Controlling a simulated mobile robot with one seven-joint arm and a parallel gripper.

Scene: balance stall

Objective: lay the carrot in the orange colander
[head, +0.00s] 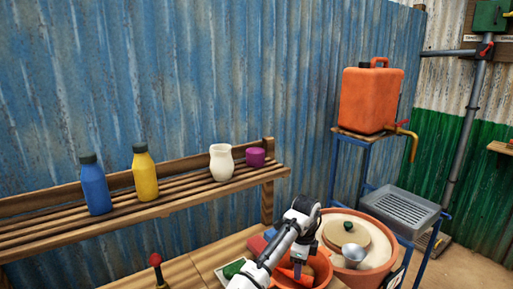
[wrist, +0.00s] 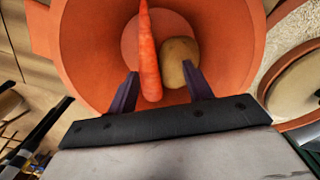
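The orange colander (wrist: 85,45) fills most of the wrist view. It also shows at the bottom of the head view (head: 323,267), partly hidden by my arm. The carrot (wrist: 149,55) is inside the colander's outline in the wrist view, pointing away from my gripper, beside a brown potato (wrist: 178,50). I cannot tell whether the carrot rests on the bottom. My gripper (wrist: 160,70) is over the colander with its two dark fingers apart. The carrot's near end is between them, with a gap on its right side. The right finger covers part of the potato.
A large terracotta pot (head: 378,270) with a pale lid and a metal bowl (head: 354,254) stands close right of the colander. A white tray (head: 222,270) with something green lies to the left. Bottles, a white jug (head: 221,163) and a purple cup (head: 255,157) stand on the slatted shelf behind.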

